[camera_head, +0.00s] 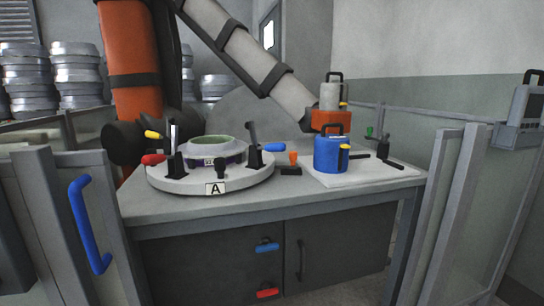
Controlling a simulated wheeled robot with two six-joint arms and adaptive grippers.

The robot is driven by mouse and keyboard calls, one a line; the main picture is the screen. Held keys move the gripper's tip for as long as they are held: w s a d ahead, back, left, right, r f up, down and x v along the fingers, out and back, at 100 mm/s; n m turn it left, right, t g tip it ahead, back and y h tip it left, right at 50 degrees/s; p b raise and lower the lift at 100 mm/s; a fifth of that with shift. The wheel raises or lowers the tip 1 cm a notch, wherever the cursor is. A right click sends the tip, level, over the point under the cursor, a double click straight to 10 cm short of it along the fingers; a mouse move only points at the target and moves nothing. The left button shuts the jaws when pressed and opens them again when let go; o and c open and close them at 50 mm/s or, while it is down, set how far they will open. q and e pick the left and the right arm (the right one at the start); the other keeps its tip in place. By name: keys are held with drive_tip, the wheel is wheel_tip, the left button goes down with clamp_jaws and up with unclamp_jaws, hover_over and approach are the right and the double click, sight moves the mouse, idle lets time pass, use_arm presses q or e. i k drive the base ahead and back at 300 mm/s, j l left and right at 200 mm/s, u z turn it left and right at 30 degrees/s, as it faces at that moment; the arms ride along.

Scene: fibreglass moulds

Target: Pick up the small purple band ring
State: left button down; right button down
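A low ring-shaped mould (208,144) with a pale green top rim sits on a round grey plate (245,181) marked "A", on the table. A dark purple band (236,159) shows around the side of the mould, below the green rim. Black clamps with upright levers stand around it and hide parts of the band. Its far side is hidden, and I cannot tell whether it is a separate ring. Neither of my grippers is in view.
A blue canister (328,155) stands on a white board (361,172) on the right of the table. A large orange and grey arm (265,70) reaches over the table from the left. Grey gates (455,205) flank it; the left one has a blue handle (88,225).

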sight(204, 148)
drive_tip(key=i+l, duration=0.2)
drive_tip(key=i, duration=0.15)
drive_tip(key=u, duration=0.4)
drive_tip(key=i+l+u, duration=0.1)
drive_tip(key=u, duration=0.3)
drive_tip(key=l+u, duration=0.1)
drive_tip(key=u, duration=0.25)
drive_tip(key=i+l+u, duration=0.1)
drive_tip(key=u, duration=0.3)
